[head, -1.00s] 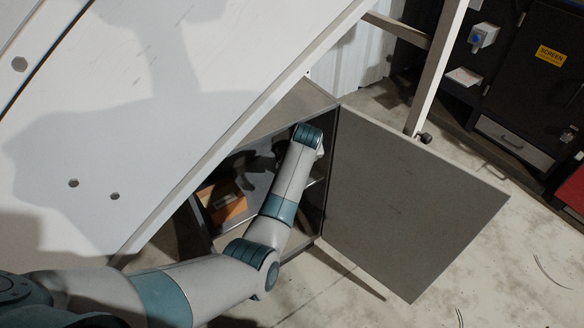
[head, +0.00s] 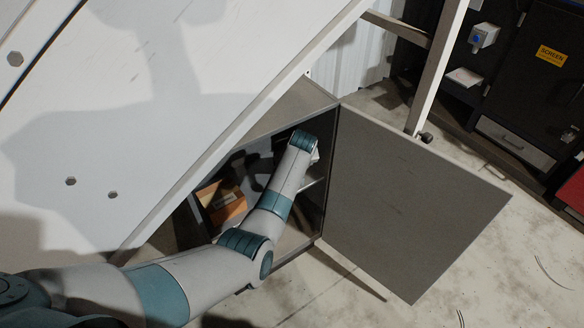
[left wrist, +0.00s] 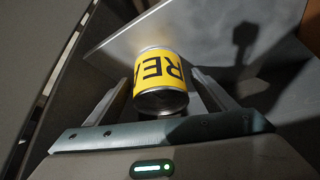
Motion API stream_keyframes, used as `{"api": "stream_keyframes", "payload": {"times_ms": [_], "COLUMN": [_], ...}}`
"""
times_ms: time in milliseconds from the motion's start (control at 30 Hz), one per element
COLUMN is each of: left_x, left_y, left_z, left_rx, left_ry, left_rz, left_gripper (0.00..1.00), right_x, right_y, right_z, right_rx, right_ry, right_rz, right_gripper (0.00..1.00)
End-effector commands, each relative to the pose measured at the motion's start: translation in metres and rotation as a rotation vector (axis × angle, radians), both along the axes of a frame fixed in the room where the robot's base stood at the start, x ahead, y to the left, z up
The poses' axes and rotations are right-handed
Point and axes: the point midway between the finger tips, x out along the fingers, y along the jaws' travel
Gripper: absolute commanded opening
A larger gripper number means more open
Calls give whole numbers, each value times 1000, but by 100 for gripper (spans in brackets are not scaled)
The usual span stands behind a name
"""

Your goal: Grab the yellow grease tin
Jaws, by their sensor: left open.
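The yellow grease tin (left wrist: 161,78) shows in the left wrist view, a cylinder with a yellow label, dark letters and metal rims. It stands between the two open fingers of my left gripper (left wrist: 157,92). A narrow gap shows on the right side; I cannot tell whether the left finger touches it. In the head view my left arm reaches into the open cabinet (head: 331,165), and the gripper's fingers and the tin are hidden there. My right gripper is not in view.
An orange-brown box (head: 222,205) lies inside the cabinet, left of my forearm. The cabinet door (head: 415,200) stands wide open on the right. A large white sloping panel (head: 120,120) overhangs the cabinet on the left. The floor right of the door is mostly clear.

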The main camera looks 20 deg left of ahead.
Motion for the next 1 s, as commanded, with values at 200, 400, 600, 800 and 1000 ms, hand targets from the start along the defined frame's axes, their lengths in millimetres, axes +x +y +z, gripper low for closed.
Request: {"api": "stream_keyframes", "payload": {"times_ms": [200,400,600,800,1000], "left_x": [0,0,1,1,1], "left_y": [0,0,0,0,2], "left_z": [0,0,2,2,6], "left_rx": [0,0,1,0,1], "left_ry": [0,0,-3,-2,-3], "left_rz": [0,0,0,0,0], "left_gripper": [78,32,19,19,19], "right_x": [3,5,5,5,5], "right_y": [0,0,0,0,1], "right_z": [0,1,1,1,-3], "right_rx": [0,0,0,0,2], "right_ry": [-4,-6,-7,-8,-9], "right_rz": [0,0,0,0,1], "right_gripper": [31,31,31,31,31]}}
